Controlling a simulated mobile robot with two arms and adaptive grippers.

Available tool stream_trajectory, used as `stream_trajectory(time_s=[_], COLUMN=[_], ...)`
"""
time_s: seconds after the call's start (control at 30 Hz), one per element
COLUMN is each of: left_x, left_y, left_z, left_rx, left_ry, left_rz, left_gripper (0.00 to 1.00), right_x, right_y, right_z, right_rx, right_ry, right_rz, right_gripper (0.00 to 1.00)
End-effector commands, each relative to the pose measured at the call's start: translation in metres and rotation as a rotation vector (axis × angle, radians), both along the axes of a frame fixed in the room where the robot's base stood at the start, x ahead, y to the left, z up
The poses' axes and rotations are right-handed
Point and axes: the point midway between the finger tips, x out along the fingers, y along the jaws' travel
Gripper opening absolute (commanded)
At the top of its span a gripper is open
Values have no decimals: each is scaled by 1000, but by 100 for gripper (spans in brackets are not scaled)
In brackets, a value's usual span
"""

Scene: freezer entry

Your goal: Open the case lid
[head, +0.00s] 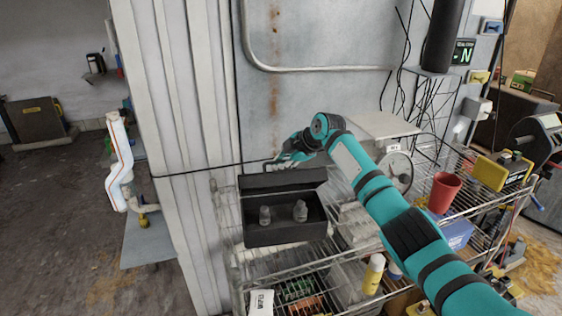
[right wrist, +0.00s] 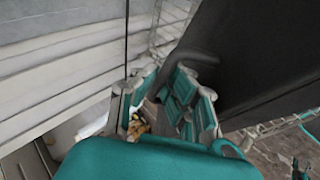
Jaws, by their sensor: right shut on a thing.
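The black case (head: 285,232) sits on the wire shelf, and its lid (head: 283,181) stands raised at the back. Two small grey bottles (head: 300,211) stand inside the case. My right gripper (head: 288,160) is at the top edge of the lid, shut on the lid's handle (head: 274,166). In the right wrist view, the fingers (right wrist: 168,95) are around the dark handle (right wrist: 192,58), with the broad lid (right wrist: 265,55) to the right. The fingertips are small and partly hidden in the head view. My left gripper is not in view.
The wire shelf (head: 236,262) also holds a red cup (head: 444,192), a yellow box (head: 503,171) and a white boxy device (head: 382,125) right of the case. A metal wall stands close behind. A white pipe-like object (head: 118,160) is at the left.

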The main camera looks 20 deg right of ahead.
Motion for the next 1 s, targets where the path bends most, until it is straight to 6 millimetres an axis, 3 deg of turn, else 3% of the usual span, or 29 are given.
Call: stream_trajectory(time_s=[0.87,0.9,1.0], left_x=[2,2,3], left_y=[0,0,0], left_z=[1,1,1], left_rx=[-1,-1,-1], left_ry=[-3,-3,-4], left_rz=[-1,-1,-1], left_gripper=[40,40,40], right_x=[1,2,1], right_y=[0,0,0], right_z=[6,6,6], right_rx=[6,6,6], right_ry=[-10,-10,-10], right_rz=[-1,-1,-1], right_gripper=[0,9,20])
